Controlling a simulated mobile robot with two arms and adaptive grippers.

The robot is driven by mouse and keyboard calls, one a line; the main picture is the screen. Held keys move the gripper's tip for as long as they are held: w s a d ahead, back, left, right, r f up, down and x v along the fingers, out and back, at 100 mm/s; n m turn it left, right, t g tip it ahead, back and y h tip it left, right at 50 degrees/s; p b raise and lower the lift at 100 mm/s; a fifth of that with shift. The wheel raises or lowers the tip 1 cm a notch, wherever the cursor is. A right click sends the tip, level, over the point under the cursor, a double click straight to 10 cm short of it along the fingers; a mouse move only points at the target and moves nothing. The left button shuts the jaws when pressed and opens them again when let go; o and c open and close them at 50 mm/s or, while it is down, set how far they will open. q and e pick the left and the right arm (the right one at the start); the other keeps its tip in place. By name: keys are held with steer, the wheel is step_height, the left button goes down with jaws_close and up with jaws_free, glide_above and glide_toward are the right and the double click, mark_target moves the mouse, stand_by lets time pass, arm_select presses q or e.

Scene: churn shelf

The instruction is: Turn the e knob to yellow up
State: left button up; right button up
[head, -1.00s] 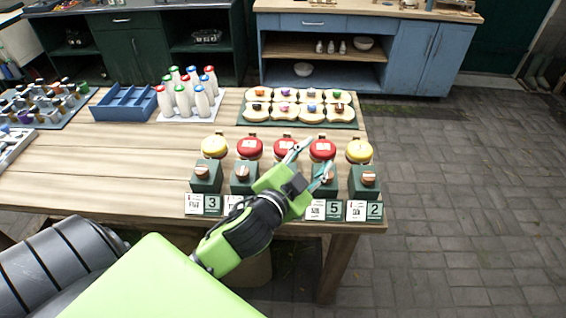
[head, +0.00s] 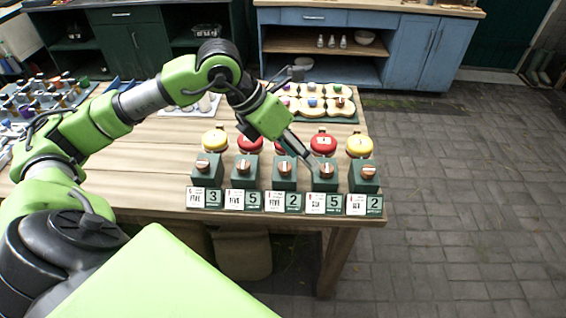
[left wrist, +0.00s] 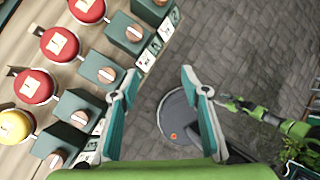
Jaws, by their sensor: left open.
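A row of dark green boxes with copper-coloured knobs stands along the table's front edge. From the left, they are the first (head: 207,170), second (head: 244,170), third (head: 284,173), fourth (head: 324,177) and last knob box (head: 363,178). Number cards stand in front; I cannot read which is e. Yellow caps (head: 214,139) and red caps (head: 250,144) are behind them. My left gripper (head: 306,160) is over the third and fourth boxes; its fingers look empty and apart in the left wrist view (left wrist: 160,80).
Bread-shaped pieces with coloured tops (head: 312,103) lie on a green tray behind the caps. Racks of small items (head: 45,95) stand at the left.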

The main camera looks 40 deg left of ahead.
mark_target(285, 166)
arm_select(q)
steer(key=a+y, duration=0.3)
steer(key=a, duration=0.6)
steer(key=shift+n+y, duration=0.3)
steer(key=shift+n, duration=0.1)
steer(key=p+x, duration=0.1)
steer(key=x, duration=0.3)
steer(key=p+x, duration=0.1)
steer(key=x, duration=0.2)
steer(key=p+x, duration=0.1)
steer(key=x, duration=0.3)
steer(key=shift+w+d+f+p, duration=0.15)
steer(key=shift+d+f+p, duration=0.15)
steer(key=shift+p, duration=0.05)
steer(key=shift+w+f, duration=0.2)
steer(key=shift+f, duration=0.4)
steer(key=c, duration=1.1)
